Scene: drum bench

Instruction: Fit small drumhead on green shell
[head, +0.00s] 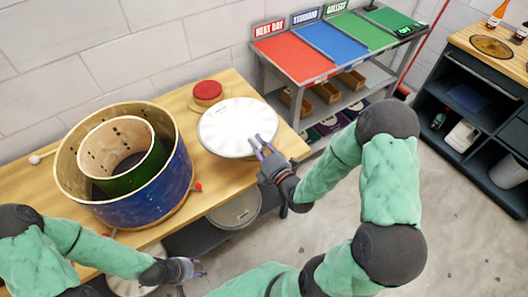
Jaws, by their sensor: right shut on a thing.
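The white drumhead (236,122) with a metal rim is over the right part of the wooden bench. My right gripper (263,145) is shut on its near right edge; whether the drumhead touches the bench I cannot tell. The green shell (135,180) stands upright, open at the top, inside the larger blue shell (168,185) on the left part of the bench. Its lower part is hidden by the blue shell. My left gripper (198,269) is empty, its fingers apart, in front of the bench edge, below and right of the shells.
A red-topped round pad (208,91) lies behind the drumhead. A mallet (42,157) lies at the far left. Other round drumheads (236,210) sit below the bench front. A rack with coloured panels (290,58) stands behind right, and a dark shelf (472,100) at far right.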

